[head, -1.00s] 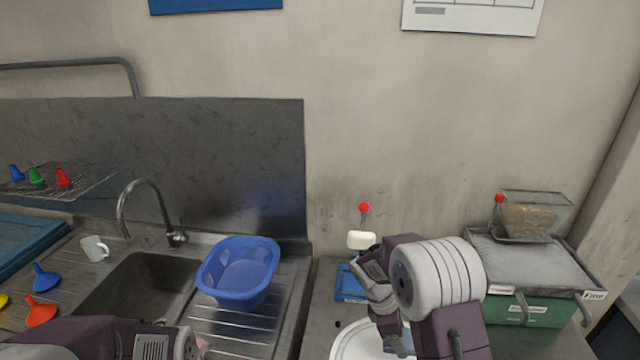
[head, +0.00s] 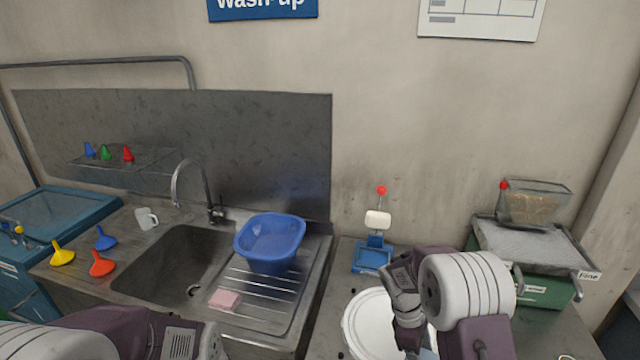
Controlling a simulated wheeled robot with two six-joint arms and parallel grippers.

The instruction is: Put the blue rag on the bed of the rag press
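The rag press (head: 372,258) stands on the counter near the wall, with a blue bed, a white block above it and a red knob on top. My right gripper (head: 410,345) points down over a white round lid or dish (head: 366,325), in front of the press and below it in the picture. A small light-blue patch (head: 428,354) shows beside its fingers at the bottom edge; it may be the blue rag, mostly hidden. I cannot tell whether the fingers hold it. My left arm crosses the bottom left corner; its gripper is out of view.
A blue tub (head: 270,243) stands on the drainboard right of the sink (head: 180,262), with a pink sponge (head: 225,300) nearby. Coloured funnels (head: 102,263) and a white mug (head: 147,218) lie left. A green-sided box with a grey top (head: 540,245) stands right of the press.

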